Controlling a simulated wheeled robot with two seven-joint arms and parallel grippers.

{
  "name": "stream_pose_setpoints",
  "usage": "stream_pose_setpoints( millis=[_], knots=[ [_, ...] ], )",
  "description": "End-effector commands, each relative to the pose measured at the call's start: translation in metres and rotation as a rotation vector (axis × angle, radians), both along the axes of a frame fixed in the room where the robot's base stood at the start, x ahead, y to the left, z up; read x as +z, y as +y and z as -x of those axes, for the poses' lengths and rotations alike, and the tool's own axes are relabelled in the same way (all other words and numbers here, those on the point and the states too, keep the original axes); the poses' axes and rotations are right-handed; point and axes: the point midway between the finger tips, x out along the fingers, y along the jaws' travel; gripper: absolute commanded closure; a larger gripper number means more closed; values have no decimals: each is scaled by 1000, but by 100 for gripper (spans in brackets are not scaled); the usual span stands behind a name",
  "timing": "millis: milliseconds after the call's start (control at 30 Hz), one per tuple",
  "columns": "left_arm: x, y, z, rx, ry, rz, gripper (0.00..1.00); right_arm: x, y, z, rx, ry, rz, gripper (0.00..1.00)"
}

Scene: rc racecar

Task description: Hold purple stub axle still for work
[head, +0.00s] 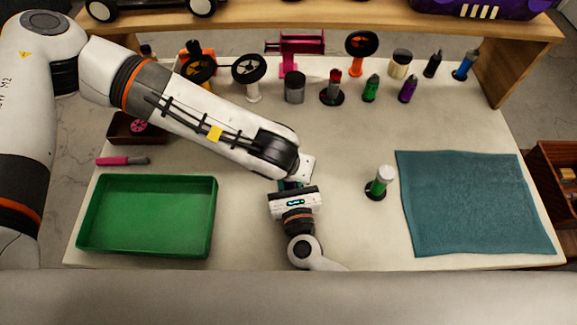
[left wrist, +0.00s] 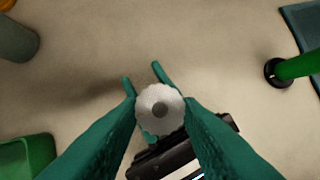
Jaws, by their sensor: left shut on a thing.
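My left gripper (head: 291,184) meets my right gripper (head: 294,196) over the table's front middle. In the left wrist view my left gripper's teal fingers (left wrist: 160,110) are shut on a round, pale grey, scalloped piece (left wrist: 160,104), seen end-on. No purple shows on it, so I cannot tell if it caps the purple stub axle. My right gripper's two teal fingertips (left wrist: 146,79) stick out beyond it, slightly apart; whether they grip its hidden lower part is unclear. In the head view the arms hide the held piece.
A green piece with a white top (head: 381,182) stands right of the grippers. A green tray (head: 210,225) is left, a teal cloth (head: 470,200) right. Wheels, bottles and small parts, including a purple bottle-like piece (head: 407,90), line the back under the wooden shelf (head: 340,18).

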Motion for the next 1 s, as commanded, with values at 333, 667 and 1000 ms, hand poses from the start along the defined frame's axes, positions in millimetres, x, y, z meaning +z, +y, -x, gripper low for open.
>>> stream_pose_setpoints(
  millis=[333, 667, 1000],
  knots=[
    [0, 1, -1, -35, -4, 1, 90, -1, 0, 0, 1, 1, 0, 97],
    [0, 1, -1, -34, -3, 0, 54, -1, 0, 0, 1, 1, 0, 97],
    [1, 0, 0, -35, -2, 0, 45, -1, 0, 0, 1, 1, 0, 97]
  ],
)
